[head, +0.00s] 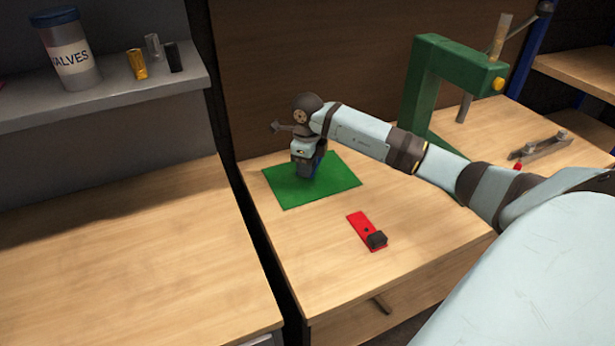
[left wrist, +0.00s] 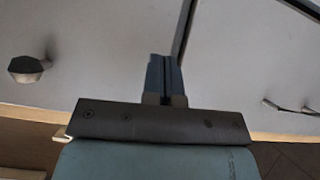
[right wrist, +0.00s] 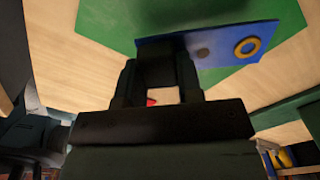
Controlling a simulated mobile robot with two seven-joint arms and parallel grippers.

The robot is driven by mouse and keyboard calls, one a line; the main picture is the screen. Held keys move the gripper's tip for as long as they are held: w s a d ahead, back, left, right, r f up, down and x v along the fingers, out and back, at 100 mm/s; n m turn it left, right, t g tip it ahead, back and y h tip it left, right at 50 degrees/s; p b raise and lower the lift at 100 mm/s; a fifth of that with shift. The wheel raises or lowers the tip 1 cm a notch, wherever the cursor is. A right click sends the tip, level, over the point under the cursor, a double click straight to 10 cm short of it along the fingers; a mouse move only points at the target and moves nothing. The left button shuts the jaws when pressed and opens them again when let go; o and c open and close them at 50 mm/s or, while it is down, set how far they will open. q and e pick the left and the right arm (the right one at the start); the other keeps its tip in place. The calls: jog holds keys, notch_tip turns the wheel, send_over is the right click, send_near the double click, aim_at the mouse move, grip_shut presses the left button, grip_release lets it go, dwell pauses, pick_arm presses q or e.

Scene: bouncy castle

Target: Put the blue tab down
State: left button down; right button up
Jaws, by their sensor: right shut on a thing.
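The blue tab (right wrist: 222,46) has a yellow ring and a dark round spot, seen in the right wrist view. My right gripper (head: 306,170) points down over the green mat (head: 340,182) and is shut on a dark block at one end of the tab. In the head view only a sliver of blue shows beside the fingers. The tab is over the mat; I cannot tell whether it touches it. My left gripper (left wrist: 163,80) has its fingers together, with nothing seen between them, and is outside the head view.
A red tab (head: 358,222) with a black block lies on the wooden bench in front of the mat. A green press (head: 418,90) stands behind on the right, near my right arm. The wooden top at left (head: 120,260) is bare. A grey shelf holds a jar (head: 70,50) and small cylinders.

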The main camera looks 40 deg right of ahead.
aim_at(307, 186)
jog(key=shift+f, duration=2.25)
jog(key=shift+f, duration=0.2)
jog(key=o, duration=0.9)
jog(key=shift+r, duration=0.1)
notch_tip(307, 186, up, 12)
jog(key=shift+r, duration=0.15)
